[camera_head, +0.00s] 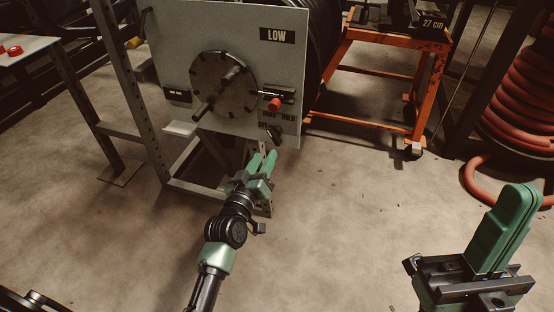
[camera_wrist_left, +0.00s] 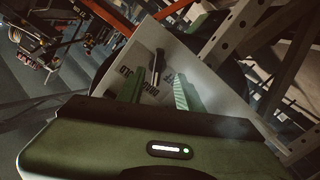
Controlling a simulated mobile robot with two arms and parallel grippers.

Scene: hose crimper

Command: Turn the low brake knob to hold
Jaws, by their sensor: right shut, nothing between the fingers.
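The grey panel (camera_head: 170,55) carries a LOW sign (camera_head: 277,36) at its upper right. The small black brake knob (camera_head: 276,133) sits near the panel's lower right corner, by lettering that reads DRAG, HOLD and OFF. Its exact pointing is hard to tell. My left gripper (camera_head: 265,161) is just below and in front of the knob, with its green fingers apart. In the left wrist view the knob (camera_wrist_left: 157,67) shows beyond and between the open fingers (camera_wrist_left: 157,91), apparently not gripped. My right gripper (camera_head: 521,188) is shut and empty at the lower right, far from the panel.
A dark round wheel with a crank handle (camera_head: 218,92) and a red-tipped lever (camera_head: 274,104) stick out above the knob. An orange cart (camera_head: 339,55) stands behind to the right. Red hose (camera_head: 515,100) is coiled at far right. The floor in front is clear.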

